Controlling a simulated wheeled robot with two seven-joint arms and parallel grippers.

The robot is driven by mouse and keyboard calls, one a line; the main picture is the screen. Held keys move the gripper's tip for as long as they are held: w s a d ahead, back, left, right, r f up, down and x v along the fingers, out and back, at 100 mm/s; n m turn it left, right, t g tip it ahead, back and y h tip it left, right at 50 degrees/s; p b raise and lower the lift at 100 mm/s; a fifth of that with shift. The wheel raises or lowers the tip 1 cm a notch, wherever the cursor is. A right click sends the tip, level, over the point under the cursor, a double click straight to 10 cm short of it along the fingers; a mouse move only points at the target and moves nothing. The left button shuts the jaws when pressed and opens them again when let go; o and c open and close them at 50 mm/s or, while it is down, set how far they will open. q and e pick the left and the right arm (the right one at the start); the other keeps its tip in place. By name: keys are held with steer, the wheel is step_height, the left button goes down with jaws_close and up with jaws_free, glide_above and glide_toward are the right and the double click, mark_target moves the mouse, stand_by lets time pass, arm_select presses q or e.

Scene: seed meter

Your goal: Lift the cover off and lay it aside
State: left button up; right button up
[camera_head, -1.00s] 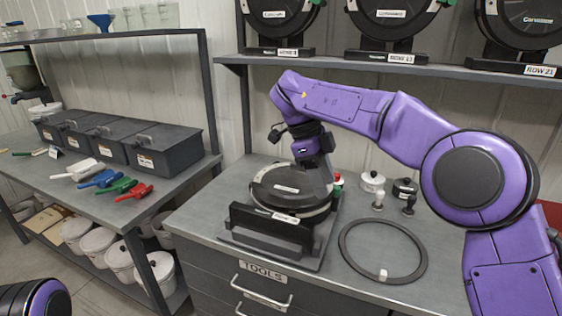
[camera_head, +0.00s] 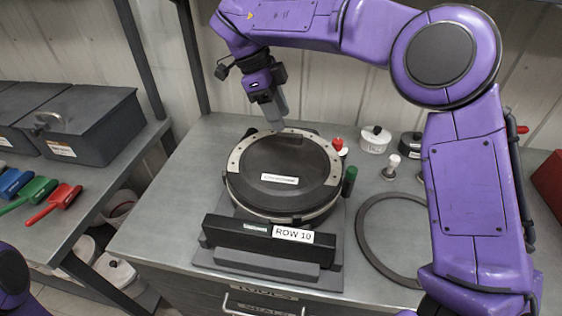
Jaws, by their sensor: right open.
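The seed meter stands on the workbench with its round black cover (camera_head: 270,172) seated on top, inside a pale rim. A black front block labelled ROW 10 (camera_head: 262,240) stands before it on a grey base. My right gripper (camera_head: 276,118) points down just behind the far edge of the cover. It is open, and nothing shows between its fingers. Whether a finger touches the cover cannot be told. Of my left arm only a dark rounded part shows at the lower left edge; its gripper is out of view.
A flat dark ring (camera_head: 368,240) lies on the bench right of the meter. White (camera_head: 374,139) and black lidded pots, small knobbed tools and a green-handled tool (camera_head: 349,181) stand behind and beside it. Bare bench (camera_head: 165,215) lies left of the meter. Coloured scoops lie on the left table.

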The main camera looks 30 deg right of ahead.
mark_target(287, 133)
steer(key=shift+s+d+f, duration=0.3)
steer(key=shift+d+f, duration=0.05)
steer(key=shift+f, duration=0.25)
steer(key=shift+s+d+f, duration=0.3)
steer(key=shift+f, duration=0.3)
steer(key=f, duration=0.1)
steer(key=w+f, duration=0.1)
steer(key=f, duration=0.1)
steer(key=shift+w+d+f, duration=0.2)
steer(key=shift+d, duration=0.2)
steer(key=shift+s+r, duration=0.25)
steer(key=shift+s, duration=0.2)
steer(key=shift+c, duration=0.3)
steer(key=c, duration=0.5)
steer(key=shift+w+f, duration=0.1)
jaws_close()
